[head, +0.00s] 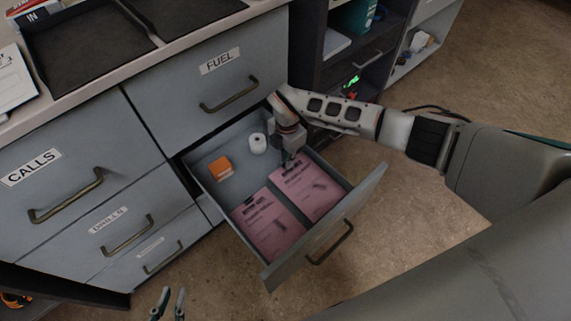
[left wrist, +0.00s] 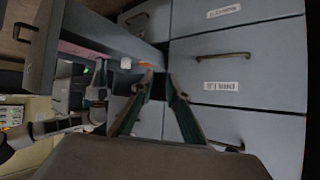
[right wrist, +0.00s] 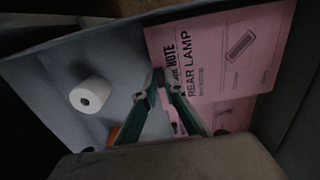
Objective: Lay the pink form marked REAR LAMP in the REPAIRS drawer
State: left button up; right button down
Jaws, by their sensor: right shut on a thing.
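The pink form marked REAR LAMP (right wrist: 225,60) lies in the open drawer (head: 364,202); in the head view it is the upper right form (head: 308,190). My right gripper (head: 291,156) is inside the drawer, shut on that form's edge; its fingertips (right wrist: 166,85) meet the edge beside the title in the right wrist view. A second pink form (head: 267,224) lies beside it, nearer the drawer's left side. The drawer's own label is not visible. My left gripper (head: 168,303) is empty and open, low outside the drawer; its fingers (left wrist: 160,82) stand apart.
A white roll (head: 257,143) and an orange box (head: 220,168) are at the back of the drawer. The closed FUEL drawer (head: 240,65) is above, with the CALLS drawer (head: 60,190) to the left. Dark trays (head: 85,40) lie on the desktop.

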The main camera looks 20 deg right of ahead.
jog(key=f, duration=0.2)
jog(key=f+b, duration=0.1)
jog(key=f, duration=0.1)
jog(key=shift+s, duration=0.25)
jog(key=shift+w+r, duration=0.2)
jog(key=shift+f, duration=0.2)
jog(key=c, duration=2.1)
grip_release()
pick_arm(q)
jog(key=shift+w+d+r, duration=0.45)
jog(key=shift+d+r, duration=0.1)
jog(key=shift+d, duration=0.2)
jog(key=shift+h, duration=0.3)
pick_arm(e)
jog(key=shift+r, duration=0.1)
